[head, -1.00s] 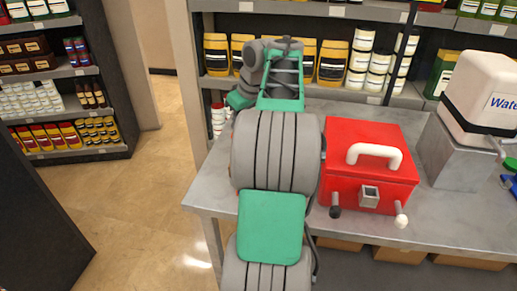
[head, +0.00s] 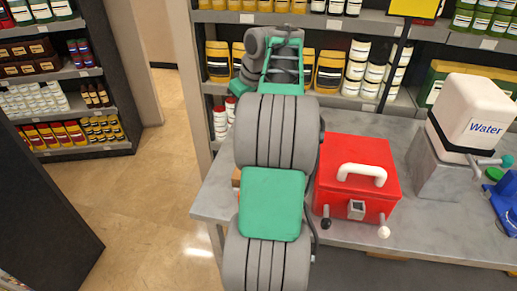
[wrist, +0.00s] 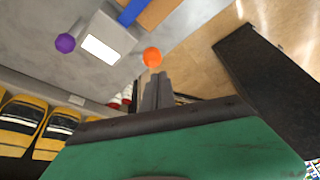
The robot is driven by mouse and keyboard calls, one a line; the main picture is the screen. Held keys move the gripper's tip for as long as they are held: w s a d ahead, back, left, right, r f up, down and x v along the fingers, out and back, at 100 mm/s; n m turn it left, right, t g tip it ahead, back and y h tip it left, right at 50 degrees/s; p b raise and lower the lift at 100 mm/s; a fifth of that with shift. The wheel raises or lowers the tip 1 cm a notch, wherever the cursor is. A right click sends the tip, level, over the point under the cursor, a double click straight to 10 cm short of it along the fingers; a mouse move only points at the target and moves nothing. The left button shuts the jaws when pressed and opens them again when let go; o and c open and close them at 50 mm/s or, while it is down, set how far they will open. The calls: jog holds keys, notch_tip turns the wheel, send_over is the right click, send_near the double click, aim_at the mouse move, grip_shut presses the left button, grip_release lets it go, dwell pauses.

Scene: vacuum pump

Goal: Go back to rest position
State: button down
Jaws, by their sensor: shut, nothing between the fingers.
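My gripper (wrist: 157,92) shows in the wrist view as two dark grey fingers side by side, shut and empty. Its green body fills the bottom of that view. In the head view my green and grey arm rises up the middle, and its fingers are hidden. In the wrist view a grey device (wrist: 112,32) with a white panel, a purple ball knob (wrist: 65,43) and an orange ball knob (wrist: 152,57) lies beyond the fingers, apart from them.
A red box (head: 352,190) with a white handle stands on the grey table (head: 415,232), close to my arm's right. A white water tank (head: 475,115) stands farther right. Shelves (head: 290,88) of containers line the back. Open floor (head: 150,200) lies to the left.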

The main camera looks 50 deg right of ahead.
notch_tip(320, 180, up, 2)
jog(key=shift+w+d+p, duration=0.1)
jog(key=shift+d+p, duration=0.05)
jog(key=shift+p, duration=0.55)
jog(key=shift+f, duration=0.15)
jog(key=w+a, duration=0.2)
jog(key=a, duration=2.1)
jog(key=s+a+f, duration=0.4)
jog(key=s+a, duration=0.3)
jog(key=a, duration=0.1)
jog(key=s+a+f, duration=0.5)
jog(key=s+a, duration=0.1)
jog(key=a, duration=0.2)
jog(key=shift+s+a+n+g, duration=0.2)
jog(key=shift+s+n+g, duration=0.15)
jog(key=shift+n+g, duration=0.05)
